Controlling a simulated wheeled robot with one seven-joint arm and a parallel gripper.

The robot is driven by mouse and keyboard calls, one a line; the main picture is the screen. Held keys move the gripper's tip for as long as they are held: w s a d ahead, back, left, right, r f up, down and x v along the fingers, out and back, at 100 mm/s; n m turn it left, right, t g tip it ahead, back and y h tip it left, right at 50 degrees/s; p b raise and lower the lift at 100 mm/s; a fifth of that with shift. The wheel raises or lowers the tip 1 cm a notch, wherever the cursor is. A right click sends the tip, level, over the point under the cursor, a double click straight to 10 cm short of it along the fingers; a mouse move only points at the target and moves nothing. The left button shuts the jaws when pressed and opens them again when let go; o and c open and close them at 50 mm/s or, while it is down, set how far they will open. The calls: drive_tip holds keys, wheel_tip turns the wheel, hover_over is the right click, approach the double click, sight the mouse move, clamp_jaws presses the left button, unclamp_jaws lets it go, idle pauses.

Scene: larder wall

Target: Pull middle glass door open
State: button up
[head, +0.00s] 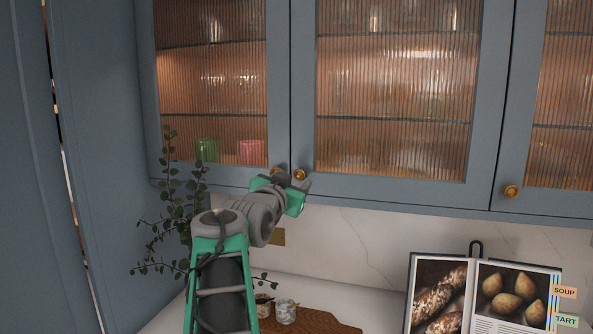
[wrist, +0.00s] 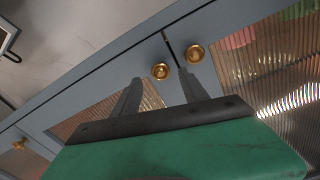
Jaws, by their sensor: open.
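The middle glass door (head: 400,90) is a blue-grey framed door with ribbed glass, and it looks shut. Its round brass knob (head: 299,174) sits at its lower left corner. In the wrist view, which is turned over, this knob (wrist: 160,71) lies between the two fingertips, just past them. My gripper (head: 293,179) is open at the knob, with grey fingers and a green body; it also shows in the wrist view (wrist: 159,79). I cannot tell whether the fingers touch the knob or how far it reaches between them.
The left door's knob (wrist: 194,53) is close beside one finger. The right door has its own knob (head: 511,191). Below are a leafy plant (head: 175,215), a wooden board (head: 315,322), small jars and an open cookbook (head: 440,290).

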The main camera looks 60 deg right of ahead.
sight(299, 176)
drive_tip(key=d, duration=0.1)
drive_tip(key=d+p, duration=0.1)
drive_tip(key=shift+w+d+r, duration=0.1)
drive_tip(key=shift+w+d, duration=0.1)
drive_tip(key=shift+d, duration=0.2)
drive_tip(key=shift+w+d, duration=0.1)
drive_tip(key=shift+d, duration=0.15)
drive_tip(key=shift+c, duration=0.3)
clamp_jaws()
idle(0.5)
